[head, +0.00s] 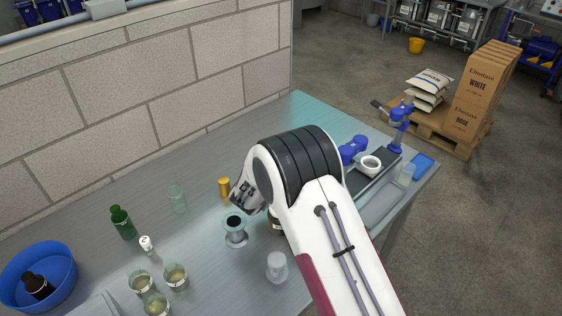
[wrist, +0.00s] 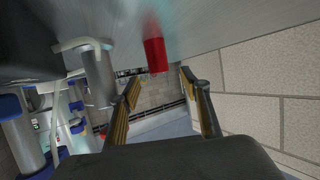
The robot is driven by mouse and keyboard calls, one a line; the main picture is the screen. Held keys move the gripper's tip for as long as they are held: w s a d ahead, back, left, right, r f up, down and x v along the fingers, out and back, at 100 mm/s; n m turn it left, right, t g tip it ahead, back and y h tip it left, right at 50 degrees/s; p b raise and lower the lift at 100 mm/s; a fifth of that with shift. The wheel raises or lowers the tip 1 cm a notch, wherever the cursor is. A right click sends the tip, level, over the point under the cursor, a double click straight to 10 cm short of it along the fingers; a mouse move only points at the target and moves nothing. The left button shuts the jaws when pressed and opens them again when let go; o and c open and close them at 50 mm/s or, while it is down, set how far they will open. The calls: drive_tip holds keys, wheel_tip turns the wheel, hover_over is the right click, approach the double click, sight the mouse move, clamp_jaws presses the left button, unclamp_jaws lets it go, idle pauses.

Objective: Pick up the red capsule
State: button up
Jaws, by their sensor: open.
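The red capsule (wrist: 155,53) shows in the wrist view, upright against the grey metal bench (wrist: 215,20), with the picture upside down. It lies ahead of my gripper (wrist: 163,92), whose two yellow-padded fingers are apart with nothing held between them. I cannot tell the exact gap between fingertips and capsule. In the head view my arm covers the middle of the bench, and I do not see the red capsule there. Part of my gripper (head: 243,196) shows beside a gold capsule (head: 224,187).
A grey spool-shaped stand (head: 235,231) is near my gripper. A clear bottle (head: 177,198), green bottle (head: 123,222), several glasses (head: 175,277) and a blue tub (head: 60,268) are left. A blue-handled device (head: 372,165) stands right. The back wall (head: 130,80) borders the bench.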

drive_tip(key=shift+x, duration=2.6)
drive_tip(key=c, duration=0.8)
